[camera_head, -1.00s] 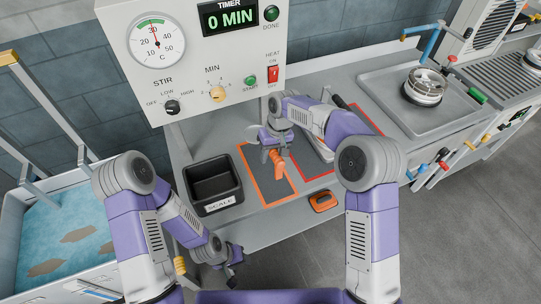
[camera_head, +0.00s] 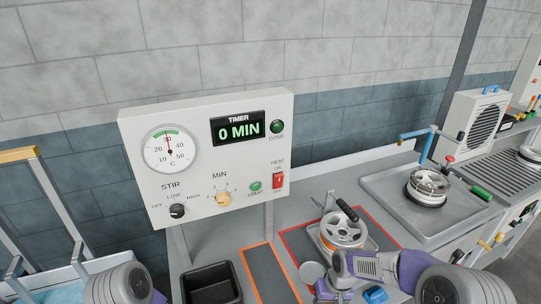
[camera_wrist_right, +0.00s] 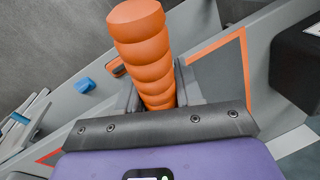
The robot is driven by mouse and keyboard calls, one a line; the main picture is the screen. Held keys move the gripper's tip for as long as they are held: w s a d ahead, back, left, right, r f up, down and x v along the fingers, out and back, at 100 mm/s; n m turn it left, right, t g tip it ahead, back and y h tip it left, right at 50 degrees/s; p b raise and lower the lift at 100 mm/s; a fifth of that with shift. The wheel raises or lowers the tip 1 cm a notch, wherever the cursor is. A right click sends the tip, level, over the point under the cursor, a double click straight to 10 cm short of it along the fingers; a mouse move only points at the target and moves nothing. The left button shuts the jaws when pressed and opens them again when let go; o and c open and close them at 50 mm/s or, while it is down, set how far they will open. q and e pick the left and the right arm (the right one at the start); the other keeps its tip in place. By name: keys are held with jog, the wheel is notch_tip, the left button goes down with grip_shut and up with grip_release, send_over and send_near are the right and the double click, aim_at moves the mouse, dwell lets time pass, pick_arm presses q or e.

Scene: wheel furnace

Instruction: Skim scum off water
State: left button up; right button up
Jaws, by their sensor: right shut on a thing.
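The water tank (camera_head: 62,276) is at the bottom left of the head view. Only a sliver of its blue water shows, and no scum patch is visible in it. My right gripper (camera_wrist_right: 158,95) is shut on a ribbed orange handle (camera_wrist_right: 140,45) in the right wrist view. The handle's tool end is not clearly seen. In the head view my right gripper is low, near the front of the bench, partly cut off by the bottom edge. My left gripper is out of view; only a joint of that arm shows at the bottom left.
A control panel (camera_head: 215,160) with a gauge and a 0 MIN timer stands behind the bench. A black bin (camera_head: 212,285) and an orange-outlined mat (camera_head: 265,270) are below it. A wheel (camera_head: 343,230) sits in the red-outlined area. A sink tray (camera_head: 455,190) is at right.

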jog(key=s+d, duration=0.1)
jog(key=s+d+f, duration=0.1)
jog(key=s, duration=0.1)
jog(key=shift+s+m, duration=0.1)
jog(key=shift+m, duration=0.3)
jog(key=shift+f, duration=0.1)
dwell(1.3)
